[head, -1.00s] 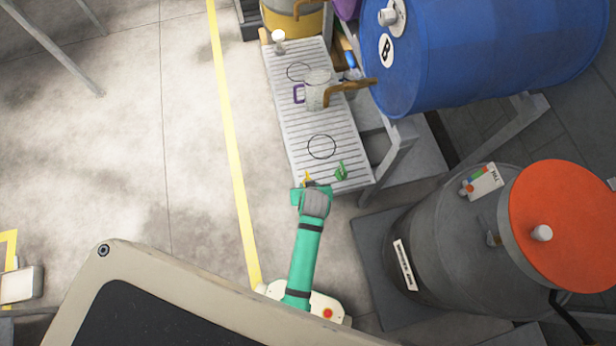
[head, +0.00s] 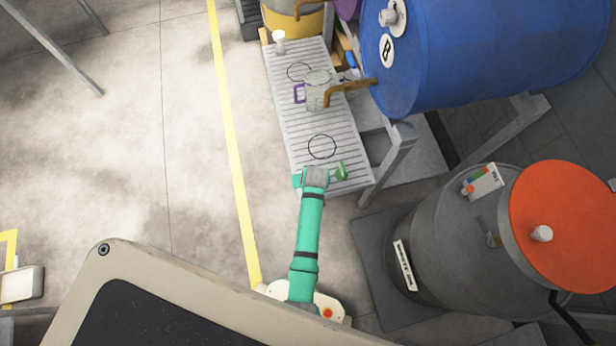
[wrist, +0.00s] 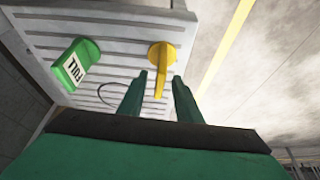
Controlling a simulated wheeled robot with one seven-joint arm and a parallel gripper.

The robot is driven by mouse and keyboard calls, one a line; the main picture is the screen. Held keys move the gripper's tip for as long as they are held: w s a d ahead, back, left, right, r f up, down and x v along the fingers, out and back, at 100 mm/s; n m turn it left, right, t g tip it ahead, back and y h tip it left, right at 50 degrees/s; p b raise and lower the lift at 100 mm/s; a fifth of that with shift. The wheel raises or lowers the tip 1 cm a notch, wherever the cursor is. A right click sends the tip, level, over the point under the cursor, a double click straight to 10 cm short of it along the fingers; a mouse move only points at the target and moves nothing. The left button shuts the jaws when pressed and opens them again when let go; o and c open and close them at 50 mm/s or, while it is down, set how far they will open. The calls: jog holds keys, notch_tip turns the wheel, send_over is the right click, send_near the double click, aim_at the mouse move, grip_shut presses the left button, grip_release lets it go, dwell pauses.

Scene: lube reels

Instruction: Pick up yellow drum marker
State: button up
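The yellow drum marker (wrist: 162,58) shows in the wrist view, a round-topped yellow piece with a narrow stem, on the slatted grey rack (wrist: 120,22). My gripper (wrist: 160,76) is open, its two dark green fingers apart, with the marker's stem in line with the gap between them. I cannot tell whether the fingers reach around it. In the head view my wrist (head: 314,178) is over the near end of the rack (head: 297,128) and hides the yellow marker and the fingertips.
A green tag reading FULL (wrist: 76,64) stands left of the yellow marker in the wrist view; it also shows in the head view (head: 342,171). A jug (head: 316,92) stands further along the rack. A blue drum (head: 470,50) and a grey drum (head: 440,245) are to the right.

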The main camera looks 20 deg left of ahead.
jog(key=shift+x, duration=1.85)
jog(key=shift+c, duration=0.3)
grip_shut()
